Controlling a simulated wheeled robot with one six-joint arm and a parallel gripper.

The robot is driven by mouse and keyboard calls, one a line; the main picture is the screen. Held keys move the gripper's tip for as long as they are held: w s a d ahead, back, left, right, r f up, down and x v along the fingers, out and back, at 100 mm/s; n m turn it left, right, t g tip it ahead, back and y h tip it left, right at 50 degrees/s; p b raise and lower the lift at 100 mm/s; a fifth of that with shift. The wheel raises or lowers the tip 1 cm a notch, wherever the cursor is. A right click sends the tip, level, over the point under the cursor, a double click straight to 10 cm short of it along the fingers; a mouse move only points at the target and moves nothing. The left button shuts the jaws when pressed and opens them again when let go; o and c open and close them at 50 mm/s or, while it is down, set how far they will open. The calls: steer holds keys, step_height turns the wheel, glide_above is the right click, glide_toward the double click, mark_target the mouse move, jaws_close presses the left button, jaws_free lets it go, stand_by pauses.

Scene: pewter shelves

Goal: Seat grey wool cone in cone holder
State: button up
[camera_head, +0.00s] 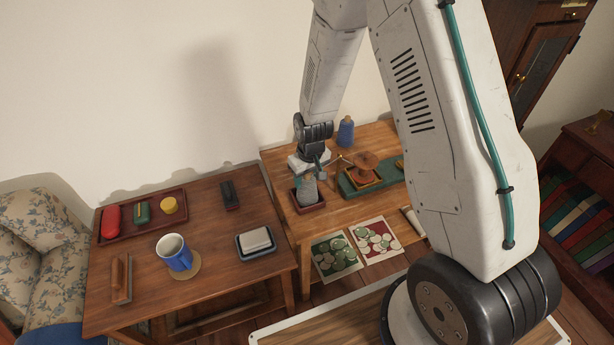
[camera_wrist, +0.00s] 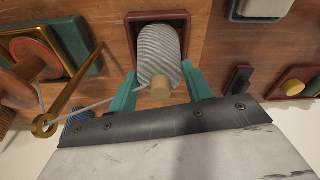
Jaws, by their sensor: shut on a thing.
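The grey wool cone (camera_wrist: 160,52) is between the teal fingers of my gripper (camera_wrist: 160,86), which is shut on it. In the head view the cone (camera_head: 308,191) is below my gripper (camera_head: 311,176), within the outline of a dark red square holder (camera_head: 309,208). The holder's rim also shows around the cone's far end in the wrist view (camera_wrist: 186,22). I cannot tell whether the cone touches the holder's floor. A grey strand runs from the cone toward a brass eye (camera_wrist: 44,126).
A green-based wooden winder (camera_head: 366,176) stands right of the holder, with its rod close to my gripper. A blue cone (camera_head: 345,132) stands behind. The left table holds a blue mug (camera_head: 175,252), a dish (camera_head: 255,243) and a red-brown tray (camera_head: 180,199).

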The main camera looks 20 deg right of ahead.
steer(key=shift+f, duration=0.1)
steer(key=o, duration=1.4)
steer(key=s+d+r, duration=0.1)
steer(key=s+r, duration=0.2)
steer(key=r, duration=0.8)
steer(key=s+r, duration=0.3)
steer(key=r, duration=0.8)
steer(key=s+r, duration=0.5)
steer(key=s, duration=0.3)
steer(key=s+d+r+m, duration=0.1)
steer(key=s+r, duration=0.3)
steer(key=s, duration=0.4)
steer(key=s+d+r+m, duration=0.1)
steer(key=s+r, duration=0.4)
steer(key=s, duration=0.3)
steer(key=shift+s+r, duration=0.1)
steer(key=shift+r, duration=0.2)
